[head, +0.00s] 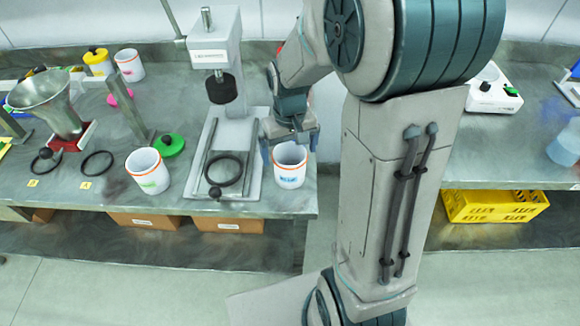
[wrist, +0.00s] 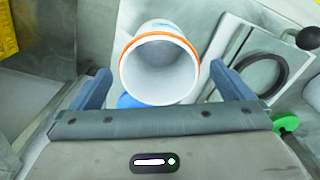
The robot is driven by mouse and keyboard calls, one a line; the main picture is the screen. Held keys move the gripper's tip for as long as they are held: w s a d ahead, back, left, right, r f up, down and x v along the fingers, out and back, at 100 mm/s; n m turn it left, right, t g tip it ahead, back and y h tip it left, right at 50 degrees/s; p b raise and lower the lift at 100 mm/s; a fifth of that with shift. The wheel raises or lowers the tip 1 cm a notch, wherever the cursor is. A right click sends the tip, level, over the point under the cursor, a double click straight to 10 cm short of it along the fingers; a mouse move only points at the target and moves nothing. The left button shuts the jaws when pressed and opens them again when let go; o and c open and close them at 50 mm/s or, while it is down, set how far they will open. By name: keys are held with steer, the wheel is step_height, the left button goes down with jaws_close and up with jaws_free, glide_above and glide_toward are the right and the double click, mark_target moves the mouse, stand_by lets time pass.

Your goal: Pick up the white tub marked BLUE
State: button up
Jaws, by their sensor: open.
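The white tub with an orange rim and blue marking (head: 290,178) stands upright and open-topped near the front right corner of the bench. The marking is too small to read fully. My gripper (head: 289,146) is open just above and behind the tub, one finger to each side. In the wrist view the empty tub (wrist: 158,72) lies between the two spread fingers of my gripper (wrist: 161,84), with a gap on both sides. A blue round thing (wrist: 128,101) shows partly beside it; the rest is hidden.
A press stand (head: 218,60) with a black ring on its base is close left of the tub. A tub with green marking (head: 148,172) and a green lid (head: 170,145) stand farther left. A steel funnel (head: 42,92) is at far left. The bench ends just right of the tub.

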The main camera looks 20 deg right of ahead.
mark_target(290, 165)
steer(key=shift+w+f, duration=0.1)
steer(key=shift+f, duration=3)
steer(key=c, duration=0.9)
